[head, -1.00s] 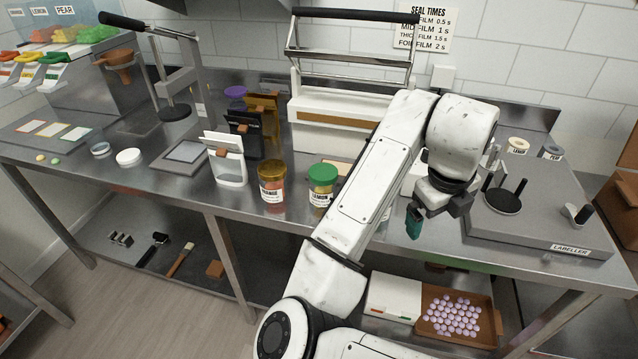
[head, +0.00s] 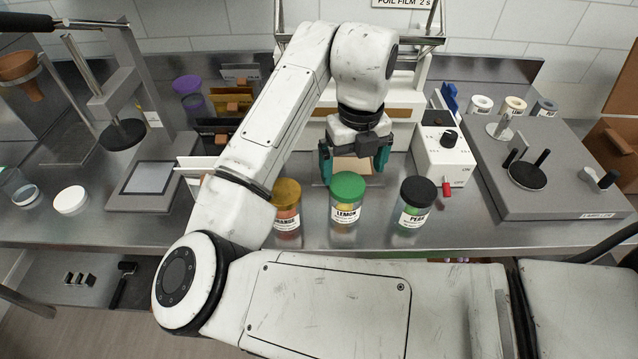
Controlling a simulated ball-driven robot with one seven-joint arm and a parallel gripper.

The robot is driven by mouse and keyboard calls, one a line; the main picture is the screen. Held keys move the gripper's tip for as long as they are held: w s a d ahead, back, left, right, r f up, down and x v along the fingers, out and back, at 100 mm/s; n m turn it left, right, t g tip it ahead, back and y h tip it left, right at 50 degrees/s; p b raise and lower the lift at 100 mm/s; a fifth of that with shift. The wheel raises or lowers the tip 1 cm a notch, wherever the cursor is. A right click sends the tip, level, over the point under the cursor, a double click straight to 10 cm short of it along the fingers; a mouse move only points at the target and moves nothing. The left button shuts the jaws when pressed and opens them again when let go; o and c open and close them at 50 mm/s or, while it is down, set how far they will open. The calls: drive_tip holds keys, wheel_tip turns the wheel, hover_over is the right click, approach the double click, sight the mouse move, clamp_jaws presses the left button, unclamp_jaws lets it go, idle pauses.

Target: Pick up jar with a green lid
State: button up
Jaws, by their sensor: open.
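The jar with a green lid (head: 346,200) stands upright near the front edge of the steel bench, with a label reading LEMON. It stands between a jar with an orange-brown lid (head: 287,208) and a jar with a black lid (head: 414,203). My gripper (head: 354,172) points down just behind and above the green lid. Its two teal fingers are spread apart, one to each side, and nothing shows held between them. The green lid overlaps the lower part of the gap in this view, so the exact distance to the jar is hard to tell.
A white box with a black knob (head: 449,155) stands right of my gripper. The labeller (head: 545,190) fills the right side. A white sealer (head: 400,107) stands behind. A grey plate (head: 150,178) and white lid (head: 70,199) lie left. My arm hides part of the bench.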

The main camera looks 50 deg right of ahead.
sight(347, 182)
drive_tip(key=shift+w+f, duration=0.2)
drive_tip(key=shift+w, duration=0.1)
drive_tip(key=f, duration=0.5)
drive_tip(key=shift+w, duration=0.2)
drive_tip(key=shift+s+a+f+p, duration=0.1)
drive_tip(key=shift+f+p, duration=0.4)
drive_tip(key=shift+f, duration=0.85)
drive_tip(key=shift+s+a+f+p, duration=0.1)
drive_tip(key=shift+f+p, duration=0.4)
drive_tip(key=shift+f, duration=0.85)
drive_tip(key=c, duration=1)
drive_tip(key=shift+r, duration=0.1)
